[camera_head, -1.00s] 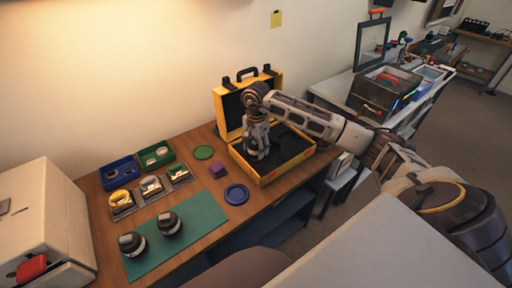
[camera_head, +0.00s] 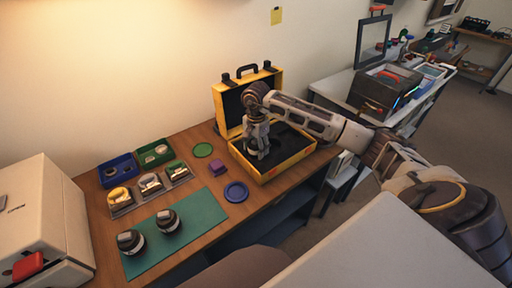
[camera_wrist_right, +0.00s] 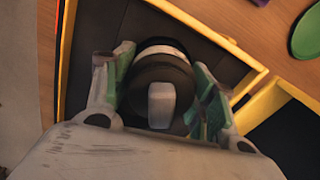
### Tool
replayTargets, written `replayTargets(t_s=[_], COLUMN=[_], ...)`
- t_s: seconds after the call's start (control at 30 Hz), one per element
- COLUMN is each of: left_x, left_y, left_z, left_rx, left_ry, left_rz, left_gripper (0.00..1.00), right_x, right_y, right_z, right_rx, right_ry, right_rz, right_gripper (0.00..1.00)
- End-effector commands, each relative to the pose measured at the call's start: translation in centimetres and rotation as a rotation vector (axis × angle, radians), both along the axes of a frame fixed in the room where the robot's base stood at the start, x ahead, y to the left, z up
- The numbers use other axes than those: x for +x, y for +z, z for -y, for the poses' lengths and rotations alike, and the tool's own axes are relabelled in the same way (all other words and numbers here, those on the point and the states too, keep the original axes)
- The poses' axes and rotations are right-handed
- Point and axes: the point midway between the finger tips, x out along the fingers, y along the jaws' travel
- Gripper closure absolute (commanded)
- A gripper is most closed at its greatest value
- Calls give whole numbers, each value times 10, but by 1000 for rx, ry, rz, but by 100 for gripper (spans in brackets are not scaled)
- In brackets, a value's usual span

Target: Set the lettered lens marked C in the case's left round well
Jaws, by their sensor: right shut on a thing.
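My right gripper (camera_head: 257,146) reaches down into the open yellow case (camera_head: 284,171) at the back of the bench. In the right wrist view the gripper (camera_wrist_right: 161,95) is shut on a dark round lens (camera_wrist_right: 160,72) with a pale tab on top, one finger on each side. The lens is inside the case's yellow walls, at its left side; I cannot tell whether it touches the well floor. No letter shows on it. Two other dark lenses (camera_head: 131,241) (camera_head: 168,221) stand on the green mat (camera_head: 205,207). My left gripper is not in view.
A blue tray (camera_head: 118,169) and a green tray (camera_head: 155,153) stand at the back left. Several small metal holders with coloured parts are in front.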

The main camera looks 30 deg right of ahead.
Motion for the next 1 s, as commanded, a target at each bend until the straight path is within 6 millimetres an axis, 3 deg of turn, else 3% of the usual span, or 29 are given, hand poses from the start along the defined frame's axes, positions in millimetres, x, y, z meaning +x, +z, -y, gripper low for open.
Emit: replayTargets(t_s=[0.63,0.67,0.7,0.83,1.0], left_x=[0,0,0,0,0], left_y=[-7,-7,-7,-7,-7], left_z=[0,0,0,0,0], left_rx=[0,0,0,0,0], left_ry=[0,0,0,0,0], left_rz=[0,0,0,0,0], left_gripper=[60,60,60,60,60], right_x=[1,1,1,0,0], right_y=[-8,-8,-8,-8,-9], right_z=[0,0,0,0,0], right_rx=[1,1,1,1,0], right_ry=[-1,0,0,0,0], right_rz=[2,2,2,2,1], right_gripper=[68,42,36,20,19])
